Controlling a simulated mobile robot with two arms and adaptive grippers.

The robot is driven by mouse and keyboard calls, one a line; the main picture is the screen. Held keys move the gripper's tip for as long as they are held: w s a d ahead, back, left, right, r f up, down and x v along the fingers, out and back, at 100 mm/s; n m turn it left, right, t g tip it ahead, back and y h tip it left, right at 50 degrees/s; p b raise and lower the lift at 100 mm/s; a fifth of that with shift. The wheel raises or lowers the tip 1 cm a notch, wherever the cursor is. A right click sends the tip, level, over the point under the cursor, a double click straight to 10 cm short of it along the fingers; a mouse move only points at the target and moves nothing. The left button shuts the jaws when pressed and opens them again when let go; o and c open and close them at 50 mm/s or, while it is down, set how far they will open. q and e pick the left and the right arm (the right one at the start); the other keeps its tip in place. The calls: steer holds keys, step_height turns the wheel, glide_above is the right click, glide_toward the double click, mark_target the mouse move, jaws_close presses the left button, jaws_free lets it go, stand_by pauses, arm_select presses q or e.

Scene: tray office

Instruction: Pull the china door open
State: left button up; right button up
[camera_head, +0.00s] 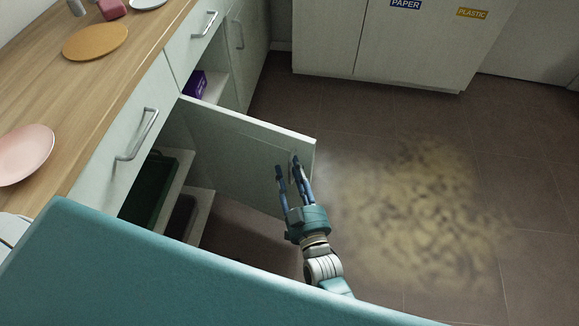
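The china door (235,150) is a pale grey-white panel of the lower cabinet. It stands swung out from the cabinet front, hinged at its far left side, with its free edge at the right. Its inner face shows; no handle can be made out clearly on it. My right gripper (288,166) is in front of the inner face, near the free edge. Its blue fingers are spread, with nothing visible between them. I cannot tell whether a finger touches the door. My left gripper is not in view.
A green bin (151,188) and shelves show inside the open cabinet. Above is a handled drawer (124,150) under a wooden counter (103,75) bearing a pink plate (24,154) and an orange disc (95,41). PAPER and PLASTIC cabinets (395,45) stand beyond.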

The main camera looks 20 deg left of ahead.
steer(key=v, duration=1)
steer(key=shift+s, duration=0.2)
steer(key=shift+d+f, duration=0.1)
